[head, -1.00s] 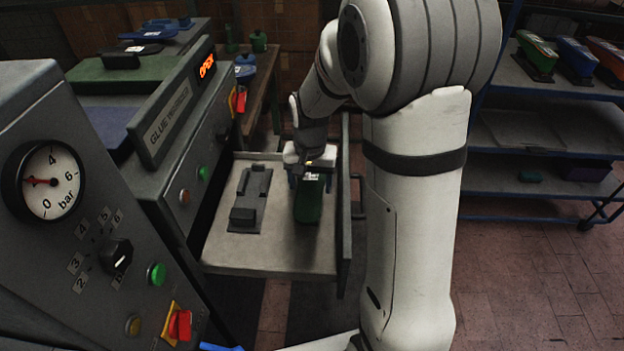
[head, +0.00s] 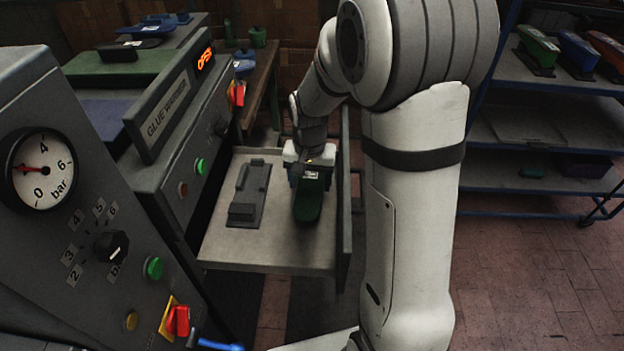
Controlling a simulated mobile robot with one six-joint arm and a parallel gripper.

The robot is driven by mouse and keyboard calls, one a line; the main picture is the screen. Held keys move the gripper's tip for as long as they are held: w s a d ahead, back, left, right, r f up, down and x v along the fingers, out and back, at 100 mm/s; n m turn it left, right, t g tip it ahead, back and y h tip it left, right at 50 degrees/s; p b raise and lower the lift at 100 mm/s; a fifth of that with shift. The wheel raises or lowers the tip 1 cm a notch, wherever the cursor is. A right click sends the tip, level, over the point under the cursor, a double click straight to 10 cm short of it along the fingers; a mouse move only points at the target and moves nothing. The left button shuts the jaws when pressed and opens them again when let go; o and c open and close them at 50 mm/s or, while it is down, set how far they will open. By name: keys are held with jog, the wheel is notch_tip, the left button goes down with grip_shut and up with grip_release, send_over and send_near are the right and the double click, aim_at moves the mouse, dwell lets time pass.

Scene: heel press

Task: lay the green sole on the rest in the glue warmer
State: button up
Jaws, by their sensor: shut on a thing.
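The green sole (head: 308,208) is in my gripper (head: 310,171), which is shut on it from above. The sole hangs over the right part of the glue warmer's pulled-out drawer (head: 270,256); I cannot tell how high above the drawer floor it is. My gripper hides the sole's far end.
A grey press panel with a gauge (head: 42,170), knob and buttons fills the near left. Green and blue soles lie on top of the warmer. The drawer's raised right wall (head: 344,215) is close beside the sole. A blue rack (head: 540,130) with coloured shoes stands at the right.

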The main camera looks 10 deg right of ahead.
jog(key=shift+f+b, duration=0.3)
jog(key=shift+f, duration=0.15)
jog(key=o, duration=1.1)
jog(key=shift+s+r, duration=0.1)
jog(key=shift+r, duration=3.85)
